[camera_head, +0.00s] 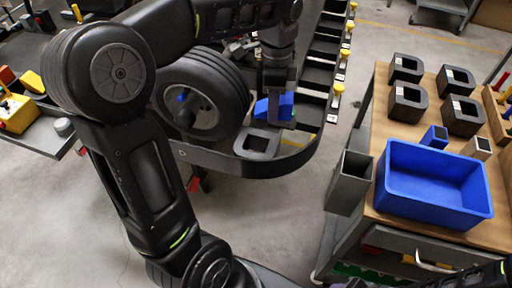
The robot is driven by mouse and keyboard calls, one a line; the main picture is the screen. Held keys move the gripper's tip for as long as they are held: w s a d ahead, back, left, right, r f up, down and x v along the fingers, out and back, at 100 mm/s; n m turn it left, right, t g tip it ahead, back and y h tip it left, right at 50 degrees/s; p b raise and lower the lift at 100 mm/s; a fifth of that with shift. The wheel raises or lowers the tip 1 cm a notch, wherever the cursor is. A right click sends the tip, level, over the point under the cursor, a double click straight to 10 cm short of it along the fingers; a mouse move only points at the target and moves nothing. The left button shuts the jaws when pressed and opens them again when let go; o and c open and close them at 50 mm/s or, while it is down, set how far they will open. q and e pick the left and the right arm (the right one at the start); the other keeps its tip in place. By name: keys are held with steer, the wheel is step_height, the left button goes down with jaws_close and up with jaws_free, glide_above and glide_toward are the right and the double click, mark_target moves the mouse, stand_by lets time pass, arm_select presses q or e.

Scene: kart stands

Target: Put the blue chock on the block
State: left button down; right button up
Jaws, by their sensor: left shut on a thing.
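My left gripper (277,108) points down and is shut on the blue chock (287,103), whose blue faces show on both sides of the fingers. The chock is just above and slightly right of a dark grey block (257,144) with a square opening in its top. The block sits on the black curved tray at the kart's side. I cannot tell whether the chock touches the block.
A kart wheel (201,93) stands close left of the block. A wooden-topped cart at right holds a blue bin (432,184), several black blocks (408,103) and a small blue piece (434,137). A grey open box (349,182) hangs on its side. Bare floor lies between.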

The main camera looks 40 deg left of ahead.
arm_select(q)
steer(key=shift+s+a+r+m, duration=0.25)
steer(key=shift+s+a+m, duration=0.15)
steer(key=shift+s+m, duration=0.2)
steer(key=shift+s+a+r+m, duration=0.25)
steer(key=shift+s+a+m, duration=0.1)
steer(key=shift+s+m, duration=0.2)
steer(key=shift+w, duration=0.1)
steer(key=shift+f, duration=0.15)
glide_above(263, 139)
step_height(263, 139, down, 6)
steer(key=shift+f, duration=0.1)
steer(key=shift+f, duration=1.8)
